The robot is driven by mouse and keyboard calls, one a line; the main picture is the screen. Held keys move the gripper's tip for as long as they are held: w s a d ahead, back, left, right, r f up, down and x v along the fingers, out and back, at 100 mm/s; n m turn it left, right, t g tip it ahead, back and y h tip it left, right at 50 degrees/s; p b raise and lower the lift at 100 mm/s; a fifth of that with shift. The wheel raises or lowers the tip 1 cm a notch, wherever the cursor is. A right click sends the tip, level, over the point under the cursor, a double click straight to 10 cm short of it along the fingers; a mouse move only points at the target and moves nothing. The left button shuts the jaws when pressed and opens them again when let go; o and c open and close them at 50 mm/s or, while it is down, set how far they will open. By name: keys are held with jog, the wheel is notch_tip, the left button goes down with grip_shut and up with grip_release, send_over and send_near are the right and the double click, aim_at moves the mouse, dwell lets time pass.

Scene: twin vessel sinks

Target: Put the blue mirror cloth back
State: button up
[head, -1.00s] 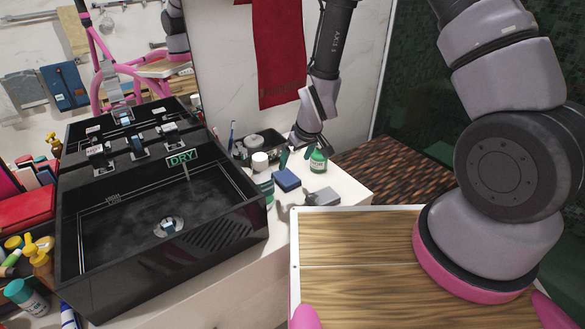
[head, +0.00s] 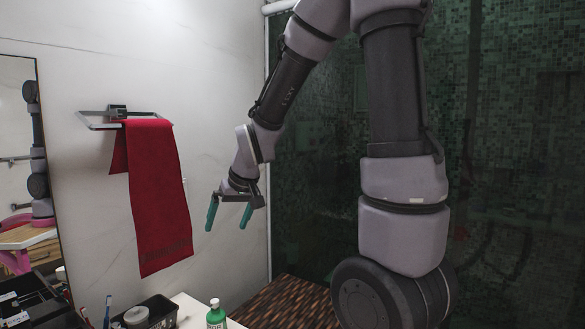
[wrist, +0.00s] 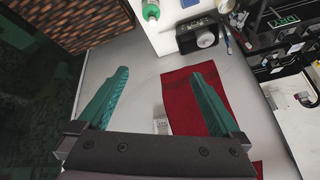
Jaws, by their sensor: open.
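No blue mirror cloth can be made out in the current head or wrist view. My gripper (head: 228,221) is up in the air in front of the white wall, right of the hanging red towel (head: 155,200). Its two teal fingers are spread apart, with nothing between them. In the wrist view my gripper (wrist: 163,88) is open too, and the red towel (wrist: 183,98) shows beyond the fingers, apart from them as far as I can tell.
The towel hangs on a wall rail (head: 90,121). Below are a green bottle (head: 215,316), a black tray (head: 150,313) and toothbrushes on the white counter (head: 190,305). A mirror (head: 18,130) stands at left. A dark green tiled panel (head: 510,130) fills the right.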

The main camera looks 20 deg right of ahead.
jog(key=s+d+r+m+t, duration=0.1)
jog(key=s+d+r+m, duration=0.2)
jog(key=s+d+r, duration=0.2)
jog(key=s+d+r+m+t, duration=0.1)
jog(key=s+d+r, duration=0.4)
jog(key=s+r, duration=0.5)
jog(key=shift+s+d+r+m, duration=0.35)
jog(key=shift+s+m, duration=0.25)
jog(key=shift+m, duration=0.3)
